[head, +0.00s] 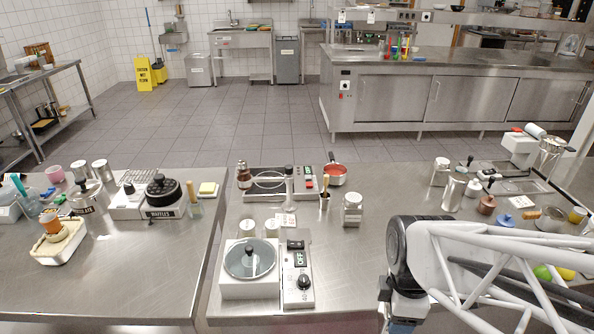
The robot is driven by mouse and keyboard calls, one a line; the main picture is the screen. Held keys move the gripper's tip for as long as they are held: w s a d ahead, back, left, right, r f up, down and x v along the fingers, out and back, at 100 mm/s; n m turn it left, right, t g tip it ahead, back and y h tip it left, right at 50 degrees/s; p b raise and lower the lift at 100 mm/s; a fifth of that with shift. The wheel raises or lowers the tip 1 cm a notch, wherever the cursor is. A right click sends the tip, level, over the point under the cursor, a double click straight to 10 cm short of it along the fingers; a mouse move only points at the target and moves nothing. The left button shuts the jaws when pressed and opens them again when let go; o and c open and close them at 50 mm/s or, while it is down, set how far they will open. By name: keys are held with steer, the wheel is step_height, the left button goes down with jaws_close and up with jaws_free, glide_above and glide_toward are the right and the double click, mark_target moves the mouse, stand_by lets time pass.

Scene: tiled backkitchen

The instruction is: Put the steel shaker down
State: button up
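My arm comes in from the right, and its wrist end (405,305) hangs over the front edge of the steel counter (345,285). The fingers of my gripper are cut off by the bottom of the picture, so I cannot see what is between them. No steel shaker shows in a grip. A shaker-like steel-and-glass canister (352,210) stands upright on the counter, behind and left of my wrist. Similar canisters stand at the right, one with a pale body (441,172) and a steel one (454,191). I cannot tell which is the task's shaker.
A white scale-like appliance with a round glass lid (249,262) and a control box marked OFF (298,275) stand at the front left. A hob (265,181) and a red pan (335,174) are behind. The counter between canister and front edge is bare.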

step_height(320, 180, up, 5)
steer(key=shift+f, duration=0.1)
steer(key=shift+w+a+r, duration=0.15)
steer(key=shift+r, duration=0.2)
steer(key=w+a+r+n, duration=0.1)
steer(key=w+a+n, duration=0.2)
steer(key=w+a, duration=0.65)
steer(key=w+a+r+n, duration=0.1)
steer(key=w+a+n, duration=0.3)
steer(key=w+a, duration=0.55)
steer(key=s+a+f+n, duration=0.15)
steer(key=a+n, duration=0.35)
steer(key=a, duration=2.3)
step_height(320, 180, down, 6)
steer(key=shift+w+d+r, duration=0.1)
steer(key=shift+w+d, duration=0.05)
